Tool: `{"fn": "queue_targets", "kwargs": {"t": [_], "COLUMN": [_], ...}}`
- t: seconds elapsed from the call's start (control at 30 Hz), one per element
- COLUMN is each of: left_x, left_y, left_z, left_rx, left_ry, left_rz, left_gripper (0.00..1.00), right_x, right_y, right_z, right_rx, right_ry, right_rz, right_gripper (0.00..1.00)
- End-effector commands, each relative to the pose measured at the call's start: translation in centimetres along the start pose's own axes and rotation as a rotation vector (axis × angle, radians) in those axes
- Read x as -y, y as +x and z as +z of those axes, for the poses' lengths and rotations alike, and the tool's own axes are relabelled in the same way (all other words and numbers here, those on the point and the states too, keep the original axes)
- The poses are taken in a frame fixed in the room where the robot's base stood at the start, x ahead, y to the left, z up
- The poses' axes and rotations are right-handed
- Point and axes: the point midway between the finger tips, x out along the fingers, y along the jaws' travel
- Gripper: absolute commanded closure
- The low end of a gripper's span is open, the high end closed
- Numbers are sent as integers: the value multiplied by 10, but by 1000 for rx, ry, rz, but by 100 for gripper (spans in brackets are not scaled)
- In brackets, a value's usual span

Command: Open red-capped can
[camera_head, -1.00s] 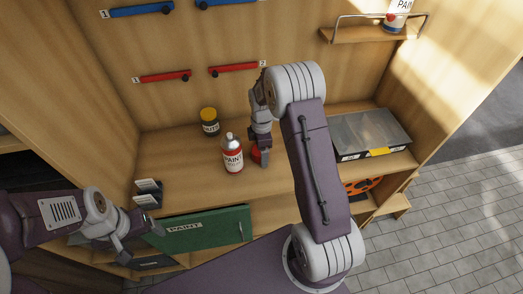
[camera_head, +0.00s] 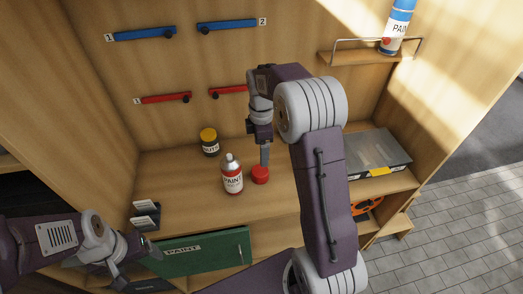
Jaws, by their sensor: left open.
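A red-and-white can labelled PAINT (camera_head: 232,178) stands upright on the bench, its silver top bare. A red cap (camera_head: 260,174) lies on the bench just to its right, apart from the can's top. My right gripper (camera_head: 264,157) points down just above and behind the cap. It is seen edge-on, so its jaw gap is hidden, and I cannot tell whether it touches the cap. My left gripper (camera_head: 134,256) is open and empty at the lower left, in front of the bench near the green door.
A yellow-lidded dark jar (camera_head: 209,142) stands behind the can. A grey case (camera_head: 368,155) lies at right. A blue can (camera_head: 397,27) stands on the upper shelf (camera_head: 365,55). A green PAINT door (camera_head: 200,253) is below the bench front. Clear bench lies left of the can.

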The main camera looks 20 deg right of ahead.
Motion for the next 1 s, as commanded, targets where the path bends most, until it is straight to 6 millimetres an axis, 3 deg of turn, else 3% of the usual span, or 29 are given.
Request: {"fn": "queue_targets", "kwargs": {"t": [0.07,0.13,0.4,0.5,0.63,1.0], "left_x": [0,0,0,0,0,0], "left_y": [0,0,0,0,0,0], "left_z": [0,0,0,0,0,0], "left_rx": [0,0,0,0,0,0], "left_ry": [0,0,0,0,0,0], "left_rz": [0,0,0,0,0,0], "left_gripper": [21,21,21,21,21,21], "right_x": [9,31,152,178,188,188], "right_y": [2,7,39,47,50,51], "right_z": [-4,-11,-25,-24,-22,-22], "right_rx": [-2,-8,-75,-94,-101,-99], "right_ry": [65,230,1098,1275,1352,1353], "right_rz": [2,13,55,57,56,55], "right_gripper": [21,21,21,21,21,21]}}
